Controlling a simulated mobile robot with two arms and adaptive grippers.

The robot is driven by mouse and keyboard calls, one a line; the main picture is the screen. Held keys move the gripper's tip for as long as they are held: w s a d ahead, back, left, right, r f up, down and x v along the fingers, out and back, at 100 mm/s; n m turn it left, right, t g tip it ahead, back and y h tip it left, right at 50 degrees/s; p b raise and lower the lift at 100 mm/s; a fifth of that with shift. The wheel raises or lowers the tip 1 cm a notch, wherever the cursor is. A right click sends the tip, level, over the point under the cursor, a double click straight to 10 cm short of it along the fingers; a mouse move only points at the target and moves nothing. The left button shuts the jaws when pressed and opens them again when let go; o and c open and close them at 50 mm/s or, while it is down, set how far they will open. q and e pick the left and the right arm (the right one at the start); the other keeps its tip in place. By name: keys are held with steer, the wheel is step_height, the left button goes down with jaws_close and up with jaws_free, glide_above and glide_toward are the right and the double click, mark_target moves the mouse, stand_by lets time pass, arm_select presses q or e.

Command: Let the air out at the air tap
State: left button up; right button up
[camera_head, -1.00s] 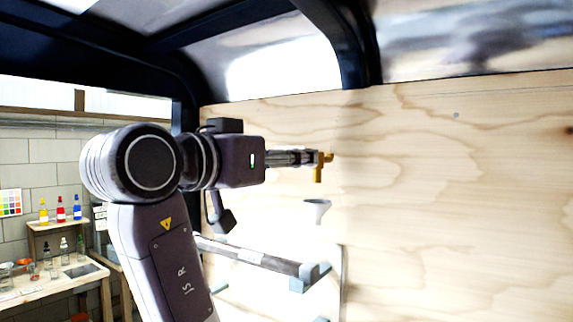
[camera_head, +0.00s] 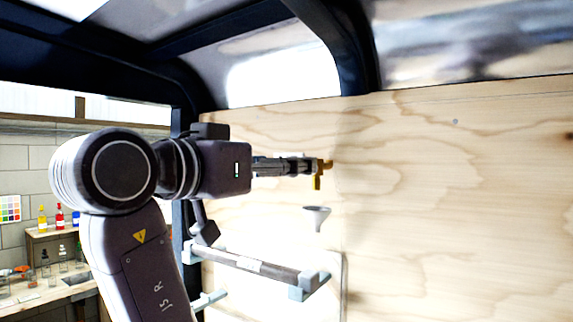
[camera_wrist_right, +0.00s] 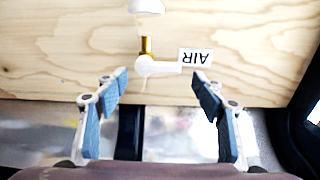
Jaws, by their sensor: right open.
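The air tap (camera_head: 317,181) sticks out from the plywood wall, with a brass spout pointing down. In the right wrist view, which is upside down, its white body and lever (camera_wrist_right: 157,67) show beside the brass piece (camera_wrist_right: 146,46). A white label reading AIR (camera_wrist_right: 196,57) is next to the lever. My right gripper (camera_head: 305,166) is at the tap in the head view. In the wrist view its blue-padded fingers (camera_wrist_right: 161,82) are spread apart, one on either side of the tap, with nothing gripped. Contact with the tap cannot be told. My left gripper is not in view.
A pale funnel (camera_head: 317,215) is on the wall below the tap. Lower down, a dark bar (camera_head: 245,263) sits in light-blue holders. A workbench with bottles (camera_head: 58,217) stands at far left. The plywood wall (camera_head: 460,210) to the right is clear.

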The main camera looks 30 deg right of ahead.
steer(key=v, duration=0.9)
steer(key=shift+a, duration=0.3)
steer(key=shift+s, duration=0.15)
